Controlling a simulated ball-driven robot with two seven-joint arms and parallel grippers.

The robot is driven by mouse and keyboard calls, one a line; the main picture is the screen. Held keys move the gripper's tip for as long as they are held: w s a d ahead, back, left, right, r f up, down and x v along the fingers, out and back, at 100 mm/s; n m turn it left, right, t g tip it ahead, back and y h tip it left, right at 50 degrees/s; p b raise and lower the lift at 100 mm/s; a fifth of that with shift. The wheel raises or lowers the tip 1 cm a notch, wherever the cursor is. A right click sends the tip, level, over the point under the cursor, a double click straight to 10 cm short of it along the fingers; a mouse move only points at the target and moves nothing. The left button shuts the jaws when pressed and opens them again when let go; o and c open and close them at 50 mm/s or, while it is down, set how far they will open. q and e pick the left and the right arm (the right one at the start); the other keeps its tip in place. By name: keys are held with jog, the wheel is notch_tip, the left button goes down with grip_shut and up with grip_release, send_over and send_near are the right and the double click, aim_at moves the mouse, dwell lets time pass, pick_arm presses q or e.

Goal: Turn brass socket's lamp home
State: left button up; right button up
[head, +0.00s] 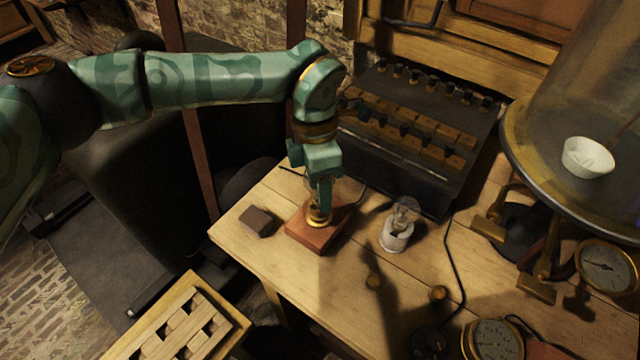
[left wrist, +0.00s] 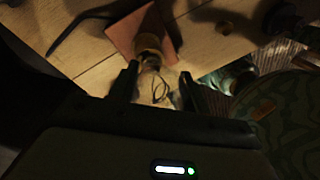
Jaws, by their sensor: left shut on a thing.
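The brass socket (head: 318,217) stands on a reddish wooden block (head: 308,236) near the table's left end. It also shows in the left wrist view as a brass ring (left wrist: 148,42) on the block (left wrist: 128,30). My left gripper (head: 321,196) points down right above the socket. Its two fingers stand either side of a clear glass lamp (left wrist: 155,84) and are shut on it. The lamp is upright at the socket's mouth; I cannot tell how deep it sits. In the head view the fingers mostly hide the lamp. My right gripper is not in view.
A second clear lamp in a white socket (head: 396,236) stands to the right. A small dark block (head: 257,221) lies to the left. A dark battery case (head: 420,130) is behind, and brass gauges (head: 492,340) and a glass bell (head: 590,90) are at the right.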

pick_arm(q)
jog(key=m+b, duration=0.1)
jog(key=m, duration=0.2)
jog(key=shift+f+m+y, duration=0.15)
jog(key=shift+m+y, duration=0.15)
jog(key=shift+y, duration=0.1)
jog(key=shift+m, duration=0.9)
jog(key=o, duration=1.1)
jog(key=shift+o, duration=0.2)
jog(key=shift+r, duration=0.25)
jog(key=p+v, duration=0.2)
jog(key=v, duration=1.4)
jog(key=shift+d+p, duration=0.15)
jog(key=shift+p, duration=0.25)
